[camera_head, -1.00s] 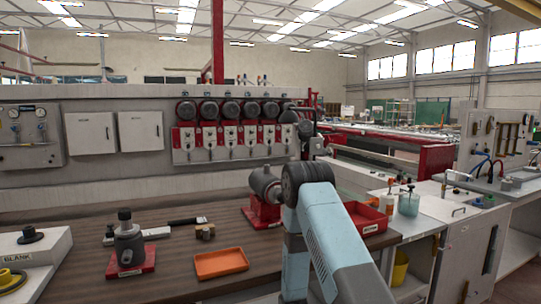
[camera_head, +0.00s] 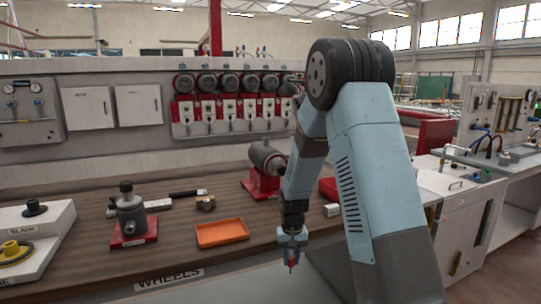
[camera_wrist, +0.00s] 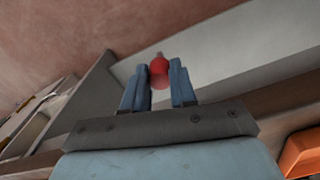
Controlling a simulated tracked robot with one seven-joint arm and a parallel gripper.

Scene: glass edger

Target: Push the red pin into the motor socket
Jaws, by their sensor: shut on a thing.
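My gripper (camera_head: 292,238) hangs pointing down just in front of the bench's front edge. It is shut on the red pin (camera_head: 291,264), whose lower end sticks out below the fingers. In the wrist view the red pin (camera_wrist: 159,68) sits between the two blue fingers, with a small grey tip beyond it. A grey motor on a red stand (camera_head: 266,168) is on the bench, behind and left of my gripper. A row of dark round motors (camera_head: 229,83) is on the machine at the back. I cannot make out a socket opening on any of them.
On the wooden bench are an orange tray (camera_head: 222,233), a grey fixture on a red base (camera_head: 131,218), a small brass part (camera_head: 206,203) and a black-handled tool (camera_head: 187,194). A red bin (camera_head: 328,188) is partly behind my arm. Bare bench lies around the orange tray.

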